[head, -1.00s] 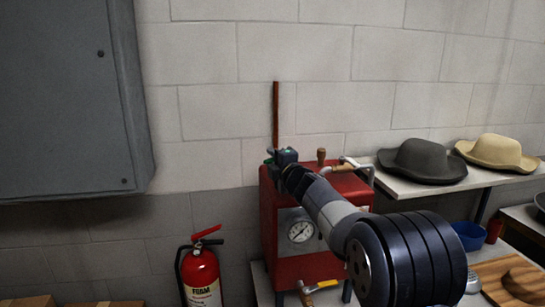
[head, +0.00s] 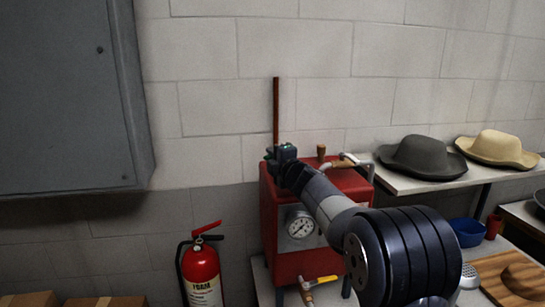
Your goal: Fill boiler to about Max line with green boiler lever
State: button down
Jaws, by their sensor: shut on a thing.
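The red boiler (head: 306,262) stands on a white bench, with a round pressure gauge (head: 300,225) on its front. My gripper (head: 276,158) is at the boiler's top left corner, near the base of a thin brown upright pipe (head: 276,110). It is shut on the green boiler lever (head: 268,155), of which only a little green shows beside the jaws. The rest of the lever is hidden by my gripper and arm. No Max line can be made out in this view.
A yellow-handled valve (head: 320,281) sticks out low on the boiler's front. A fire extinguisher (head: 201,272) stands to the left. A grey hat (head: 422,158) and a tan hat (head: 497,148) lie on a shelf (head: 400,183) at right. A grey cabinet (head: 65,90) hangs at upper left.

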jog(key=shift+f+b, duration=0.15)
jog(key=shift+b, duration=0.3)
jog(key=h+b, duration=0.1)
jog(key=b, duration=0.1)
jog(key=m+h+b, duration=0.1)
jog(key=b, duration=0.1)
jog(key=shift+w+a+f+m+t, duration=0.3)
jog(key=shift+a+t, duration=0.1)
jog(key=m+h+b, duration=0.1)
jog(key=b, duration=0.1)
jog(key=w+h+b, duration=0.1)
jog(key=h+b, duration=0.1)
jog(key=m+h+b, duration=0.1)
jog(key=b, duration=0.2)
jog(key=shift+w+a+m+t, duration=0.15)
jog(key=shift+a+m+t, duration=0.15)
jog(key=shift+a+t, duration=0.1)
jog(key=h, duration=0.1)
jog(key=m, duration=0.1)
jog(key=h+b, duration=0.1)
jog(key=shift+w+a+r+h, duration=0.15)
jog(key=shift+w+r+h, duration=0.15)
jog(key=shift+w, duration=0.1)
jog(key=shift+w+r+m+h, duration=0.1)
jog(key=shift+w+m+h, duration=0.1)
jog(key=shift+m+h, duration=0.35)
jog(key=shift+w+m+h, duration=0.2)
jog(key=shift+m+h, duration=0.25)
jog(key=shift+h, duration=0.2)
